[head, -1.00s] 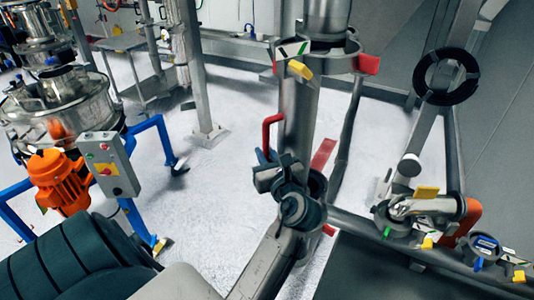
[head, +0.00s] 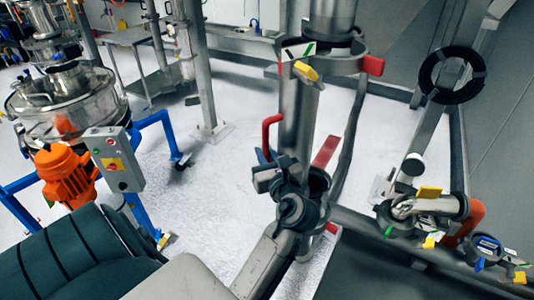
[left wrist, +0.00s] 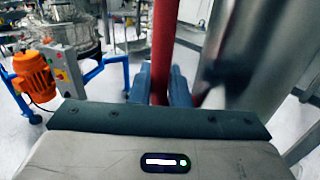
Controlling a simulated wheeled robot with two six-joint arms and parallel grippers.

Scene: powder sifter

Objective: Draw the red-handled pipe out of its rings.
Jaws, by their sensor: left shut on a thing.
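The steel pipe (head: 298,125) stands upright in the head view, with a red handle (head: 267,131) on its left side. It also shows in the left wrist view (left wrist: 243,50). The upper ring (head: 345,62) is near its top and the lower ring (head: 319,183) is lower down, partly behind my gripper. My left gripper (head: 266,165) is shut on the red handle. In the left wrist view the handle (left wrist: 163,45) passes between its blue-grey fingers (left wrist: 160,88). I cannot tell how far the pipe sits within the rings. My right gripper is not in view.
A sifter (head: 65,105) with an orange motor (head: 66,176) and grey control box (head: 113,160) stands at left on a blue frame. At right are a black ring (head: 433,78) and a short pipe (head: 440,206) with coloured tabs. White floor between is open.

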